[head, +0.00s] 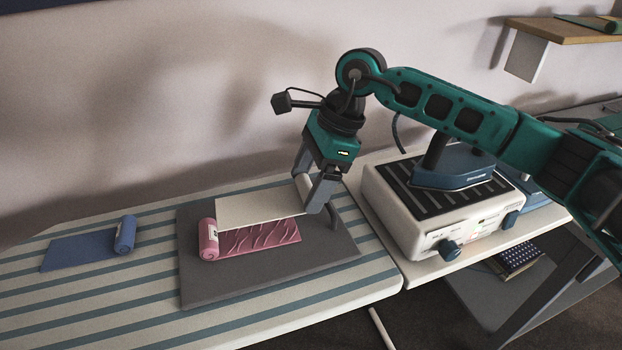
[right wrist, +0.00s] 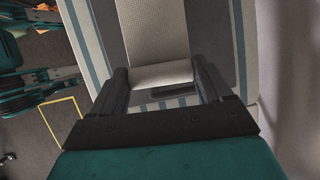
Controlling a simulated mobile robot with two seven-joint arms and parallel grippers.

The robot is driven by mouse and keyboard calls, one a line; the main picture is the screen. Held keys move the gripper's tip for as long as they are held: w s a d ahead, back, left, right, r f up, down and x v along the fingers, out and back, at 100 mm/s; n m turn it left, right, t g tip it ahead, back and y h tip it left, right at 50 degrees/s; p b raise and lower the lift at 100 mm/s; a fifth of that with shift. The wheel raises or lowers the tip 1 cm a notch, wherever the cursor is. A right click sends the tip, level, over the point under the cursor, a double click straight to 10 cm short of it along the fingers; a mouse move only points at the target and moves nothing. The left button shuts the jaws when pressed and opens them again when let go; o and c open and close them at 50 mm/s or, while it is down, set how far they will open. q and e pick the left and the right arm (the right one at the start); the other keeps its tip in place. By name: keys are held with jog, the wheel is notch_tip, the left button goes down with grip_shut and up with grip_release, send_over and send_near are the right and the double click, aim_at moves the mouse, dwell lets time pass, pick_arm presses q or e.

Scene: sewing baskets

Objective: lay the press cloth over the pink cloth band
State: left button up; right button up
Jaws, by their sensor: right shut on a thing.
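The pink cloth band (head: 262,238) lies wrinkled on a dark grey mat (head: 205,286), with its rolled end (head: 208,240) at the left. The white press cloth (head: 255,208) is flat and covers the back part of the band from this angle; I cannot tell whether it touches it. My right gripper (head: 316,195) is shut on the press cloth's right end. In the right wrist view the press cloth (right wrist: 155,35) stretches away from between the fingers (right wrist: 163,85). My left gripper is not in view.
A blue cloth band (head: 80,248) with a rolled end lies at the left of the striped ironing board (head: 130,320). A blue iron (head: 455,167) rests on a white station (head: 400,210) to the right. A wall runs behind.

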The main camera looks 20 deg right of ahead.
notch_tip(320, 180, down, 4)
jog(key=shift+r+b, duration=0.25)
jog(key=shift+b, duration=0.7)
jog(key=shift+f, duration=0.35)
jog(key=shift+f+b, duration=0.45)
jog(key=shift+f, duration=0.05)
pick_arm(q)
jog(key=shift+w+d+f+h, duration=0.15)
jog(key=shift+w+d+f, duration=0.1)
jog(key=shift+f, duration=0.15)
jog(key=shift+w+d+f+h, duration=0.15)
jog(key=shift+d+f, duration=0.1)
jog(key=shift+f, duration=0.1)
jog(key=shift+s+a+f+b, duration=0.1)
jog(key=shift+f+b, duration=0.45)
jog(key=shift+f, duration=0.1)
pick_arm(e)
jog(key=shift+f, duration=0.6)
jog(key=o, duration=0.9)
jog(key=shift+o, duration=0.2)
